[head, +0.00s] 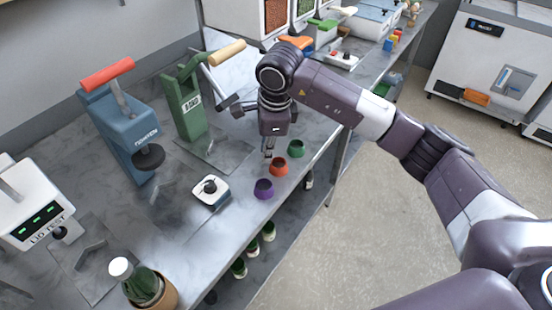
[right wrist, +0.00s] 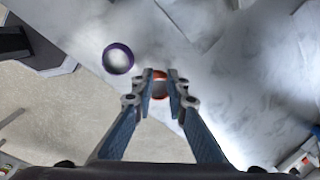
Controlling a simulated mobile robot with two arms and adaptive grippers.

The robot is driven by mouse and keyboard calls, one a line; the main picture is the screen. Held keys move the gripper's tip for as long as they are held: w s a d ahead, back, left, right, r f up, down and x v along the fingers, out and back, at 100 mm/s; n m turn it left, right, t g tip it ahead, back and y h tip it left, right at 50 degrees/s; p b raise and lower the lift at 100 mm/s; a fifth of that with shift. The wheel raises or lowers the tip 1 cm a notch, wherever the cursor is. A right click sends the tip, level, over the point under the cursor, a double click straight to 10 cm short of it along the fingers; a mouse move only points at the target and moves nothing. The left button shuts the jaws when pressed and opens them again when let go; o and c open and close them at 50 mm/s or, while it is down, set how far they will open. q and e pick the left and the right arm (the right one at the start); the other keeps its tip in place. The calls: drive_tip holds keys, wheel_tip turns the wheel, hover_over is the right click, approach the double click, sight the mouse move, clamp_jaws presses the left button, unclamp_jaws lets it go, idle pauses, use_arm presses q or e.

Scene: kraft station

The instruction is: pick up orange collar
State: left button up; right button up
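The orange collar (head: 278,169) stands on the grey bench near its front edge, between a purple collar and a green collar. My right gripper (head: 269,153) points down just above and beside it in the head view. In the right wrist view the two fingertips (right wrist: 162,82) are apart, and the orange collar (right wrist: 160,91) shows in the gap between them, its sides partly hidden by the fingers. I cannot tell whether the fingers touch it. My left gripper is not in view.
The purple collar (head: 263,189) and green collar (head: 295,148) stand close by. A small white device with a black knob (head: 210,190) sits to the left. A green press (head: 186,105) and a blue press (head: 122,130) stand behind. A bottle (head: 136,281) is at the front left.

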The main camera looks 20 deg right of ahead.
sight(278, 165)
drive_tip(key=shift+h, duration=0.6)
drive_tip(key=d+f+p, duration=0.1)
drive_tip(key=f, duration=0.1)
drive_tip(key=w+d+f+p, duration=0.2)
drive_tip(key=f, duration=0.1)
drive_tip(key=shift+w+d+f, duration=0.1)
drive_tip(key=shift+d+f, duration=0.25)
drive_tip(key=shift+w+f, duration=0.1)
drive_tip(key=shift+f, duration=0.35)
clamp_jaws()
drive_tip(key=shift+r, duration=0.15)
